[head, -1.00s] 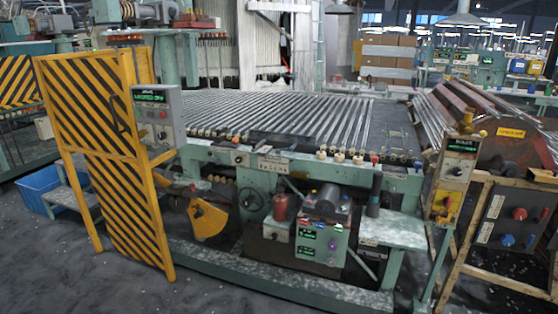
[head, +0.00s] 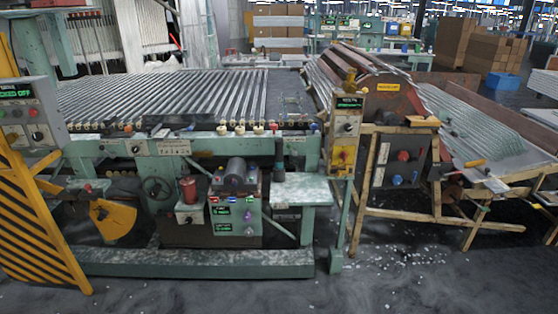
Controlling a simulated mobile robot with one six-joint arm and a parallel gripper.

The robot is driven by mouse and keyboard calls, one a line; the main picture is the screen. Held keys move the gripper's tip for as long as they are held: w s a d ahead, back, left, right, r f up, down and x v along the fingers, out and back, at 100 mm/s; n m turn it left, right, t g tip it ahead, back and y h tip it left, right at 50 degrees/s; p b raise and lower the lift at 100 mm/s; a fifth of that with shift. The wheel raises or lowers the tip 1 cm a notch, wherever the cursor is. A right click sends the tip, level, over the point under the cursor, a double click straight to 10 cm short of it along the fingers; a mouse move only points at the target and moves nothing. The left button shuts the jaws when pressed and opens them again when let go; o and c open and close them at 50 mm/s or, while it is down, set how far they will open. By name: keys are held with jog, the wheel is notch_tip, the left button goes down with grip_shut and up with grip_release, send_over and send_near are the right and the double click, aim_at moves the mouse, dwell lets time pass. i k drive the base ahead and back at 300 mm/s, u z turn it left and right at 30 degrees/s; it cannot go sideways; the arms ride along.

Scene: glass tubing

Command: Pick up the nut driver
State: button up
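I cannot make out a nut driver for certain. A small orange-handled object (head: 474,163) lies on the right-hand table (head: 510,176) in the head view; it is too small to tell what tool it is. A yellow-orange piece (head: 424,121) lies on the wooden frame left of that table, and its kind is also unclear. My gripper is not in view.
A green roller machine (head: 180,148) with glass tubes fills the left and middle. A wooden frame (head: 450,217) carries a rusty drum (head: 385,92) and a control panel. A striped yellow guard (head: 40,230) stands at left. The dark floor (head: 400,285) in front is open, with scattered white fragments.

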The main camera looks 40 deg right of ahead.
aim_at(278, 142)
jog(key=z, duration=0.05)
jog(key=k, duration=1.3)
jog(key=z, duration=0.55)
jog(key=i, duration=0.55)
jog(key=z, duration=0.55)
jog(key=i, duration=1.5)
jog(key=u, duration=0.55)
jog(key=i, duration=0.55)
jog(key=u, duration=0.2)
